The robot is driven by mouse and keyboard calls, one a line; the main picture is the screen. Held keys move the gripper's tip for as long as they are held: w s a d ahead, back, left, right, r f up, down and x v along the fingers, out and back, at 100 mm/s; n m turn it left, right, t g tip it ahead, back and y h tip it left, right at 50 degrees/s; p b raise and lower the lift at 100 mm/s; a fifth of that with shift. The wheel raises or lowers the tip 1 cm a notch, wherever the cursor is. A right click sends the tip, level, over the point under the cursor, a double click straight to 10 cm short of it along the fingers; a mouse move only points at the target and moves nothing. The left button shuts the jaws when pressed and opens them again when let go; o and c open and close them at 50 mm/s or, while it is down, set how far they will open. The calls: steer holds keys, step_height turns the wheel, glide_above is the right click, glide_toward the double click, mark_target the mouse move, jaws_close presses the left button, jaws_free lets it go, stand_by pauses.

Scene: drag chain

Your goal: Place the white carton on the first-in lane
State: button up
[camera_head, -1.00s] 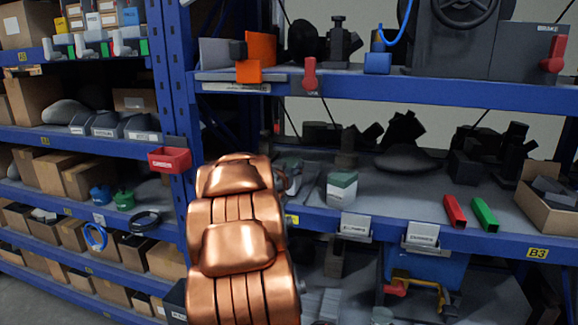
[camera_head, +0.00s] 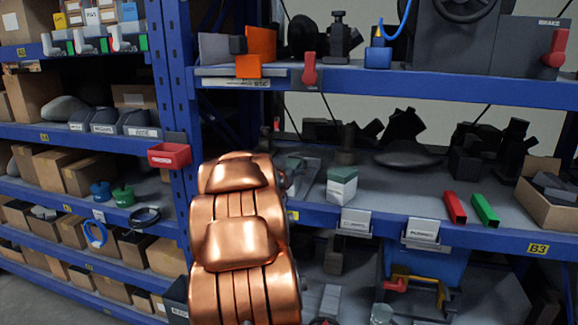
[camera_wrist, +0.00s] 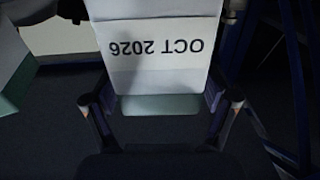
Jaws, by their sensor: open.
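In the wrist view a white carton (camera_wrist: 158,52) with upside-down print "OCT 2026" and a pale green end stands between the fingers of my gripper (camera_wrist: 160,104). The fingers are spread, one on each side; contact cannot be told. Part of another white and green box (camera_wrist: 12,70) shows at the left edge. In the head view a white carton with a green top (camera_head: 342,187) stands upright on the middle shelf, right of my copper arm. My gripper is hidden behind the arm there. I cannot tell for sure which lane is the first-in lane.
Two label holders (camera_head: 355,222) and (camera_head: 422,230) hang on the shelf's blue front edge. A red bar (camera_head: 455,207) and a green bar (camera_head: 485,210) lie to the right, beside an open cardboard box (camera_head: 545,195). A red bin (camera_head: 169,155) juts out left of my arm.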

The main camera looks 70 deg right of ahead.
steer(key=shift+r, duration=0.15)
steer(key=shift+r+p, duration=0.3)
steer(key=shift+r, duration=0.05)
steer(key=shift+a+r, duration=0.1)
steer(key=shift+r, duration=0.05)
steer(key=s+a+b, duration=0.1)
steer(key=a+b, duration=0.2)
steer(key=a, duration=0.8)
steer(key=shift+s+a, duration=0.15)
steer(key=shift+a, duration=0.2)
